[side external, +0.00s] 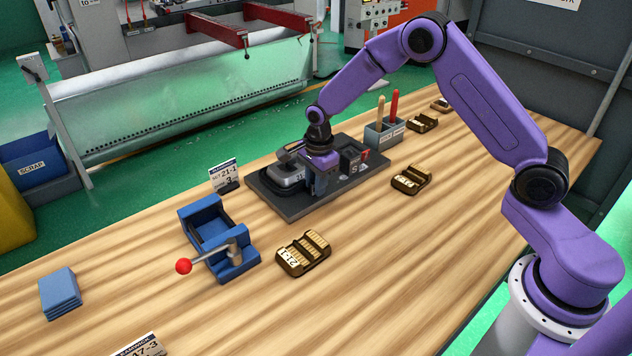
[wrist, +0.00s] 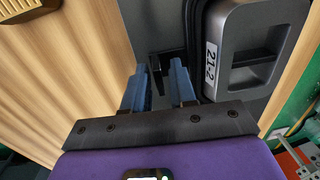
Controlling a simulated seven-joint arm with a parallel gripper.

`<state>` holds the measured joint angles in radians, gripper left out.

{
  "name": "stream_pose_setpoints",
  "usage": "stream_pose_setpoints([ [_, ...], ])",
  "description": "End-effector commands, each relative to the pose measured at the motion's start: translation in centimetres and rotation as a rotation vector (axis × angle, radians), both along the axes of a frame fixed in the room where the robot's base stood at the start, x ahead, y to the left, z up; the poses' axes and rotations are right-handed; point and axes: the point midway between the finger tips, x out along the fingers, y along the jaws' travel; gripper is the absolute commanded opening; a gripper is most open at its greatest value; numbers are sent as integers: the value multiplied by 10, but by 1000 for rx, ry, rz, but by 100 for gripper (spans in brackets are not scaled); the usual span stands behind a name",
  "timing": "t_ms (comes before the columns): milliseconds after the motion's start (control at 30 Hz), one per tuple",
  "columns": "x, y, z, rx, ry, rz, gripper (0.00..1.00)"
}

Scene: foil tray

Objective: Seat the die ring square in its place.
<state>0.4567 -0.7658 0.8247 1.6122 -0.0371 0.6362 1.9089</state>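A grey rounded body labelled 21-2 (wrist: 245,52) has an open recess and a black edge along its left side. I take it to be the die ring, though its name is not marked. It also shows in the side external view (side external: 287,173), sitting at the left of a dark base plate (side external: 285,208). My gripper (side external: 318,186) is low over the plate, just right of this body. In the wrist view its two blue fingers (wrist: 160,78) are apart, with dark surface and no clear object between them. The exact fit of the ring is partly hidden by my gripper.
A blue clamp fixture with a red-knobbed lever (side external: 215,240) stands left of the plate. Brown blocks with brass ridges (side external: 303,253) (side external: 411,179) lie in front and to the right. A tool holder (side external: 383,133) stands behind right.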

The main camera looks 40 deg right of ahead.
Motion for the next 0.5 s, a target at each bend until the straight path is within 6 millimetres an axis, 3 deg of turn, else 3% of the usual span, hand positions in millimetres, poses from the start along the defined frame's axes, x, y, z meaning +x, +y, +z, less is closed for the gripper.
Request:
stream_pose_setpoints([
  [500,0,0,17,0,2,0,26],
])
